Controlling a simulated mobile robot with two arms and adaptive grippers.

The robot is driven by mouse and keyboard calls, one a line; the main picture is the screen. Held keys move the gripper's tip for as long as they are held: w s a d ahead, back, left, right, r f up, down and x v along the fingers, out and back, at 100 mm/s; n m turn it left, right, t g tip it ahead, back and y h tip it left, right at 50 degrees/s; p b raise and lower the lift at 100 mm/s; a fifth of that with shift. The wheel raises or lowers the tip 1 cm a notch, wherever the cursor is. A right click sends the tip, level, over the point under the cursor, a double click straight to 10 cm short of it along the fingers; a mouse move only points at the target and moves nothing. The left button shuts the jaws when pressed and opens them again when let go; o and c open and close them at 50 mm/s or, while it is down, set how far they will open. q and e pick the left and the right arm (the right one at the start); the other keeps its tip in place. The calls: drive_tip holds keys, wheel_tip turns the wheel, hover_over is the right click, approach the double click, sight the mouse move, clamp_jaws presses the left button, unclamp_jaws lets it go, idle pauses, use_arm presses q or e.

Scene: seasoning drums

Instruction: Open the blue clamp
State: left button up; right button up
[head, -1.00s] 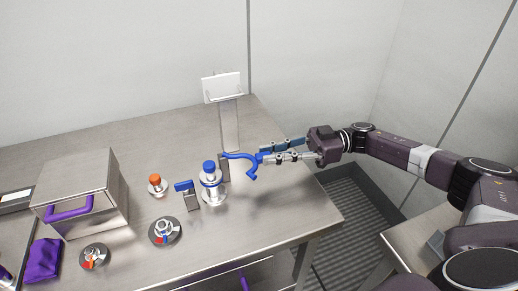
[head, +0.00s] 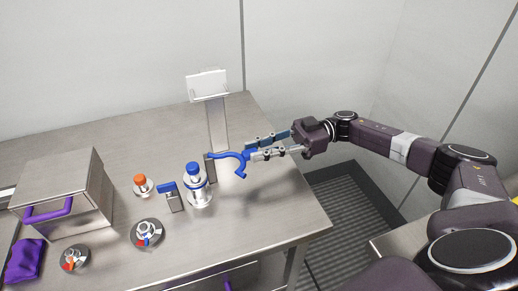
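The blue clamp (head: 240,158) is a curved, hook-like piece beside the bottle with the blue cap (head: 194,185). Its two jaws stand apart, one reaching left to a dark post (head: 209,168) and one bending down. My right gripper (head: 250,149) comes in from the right, with its fingertips at the clamp's right end. A gap shows between the fingers, and I cannot tell whether they grip the clamp. My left gripper is not in view.
A metal box (head: 62,185) with a purple handle stands at the left of the steel table (head: 270,215). An orange-capped piece (head: 142,185), a small blue-topped block (head: 171,196) and two round dials (head: 148,233) are near the bottle. A sign stand (head: 216,125) rises behind the clamp. The table's front right is clear.

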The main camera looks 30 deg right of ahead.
drive_tip(key=shift+o, duration=1.4)
drive_tip(key=s+d, duration=0.1)
drive_tip(key=d, duration=1.1)
drive_tip(key=shift+s, duration=0.35)
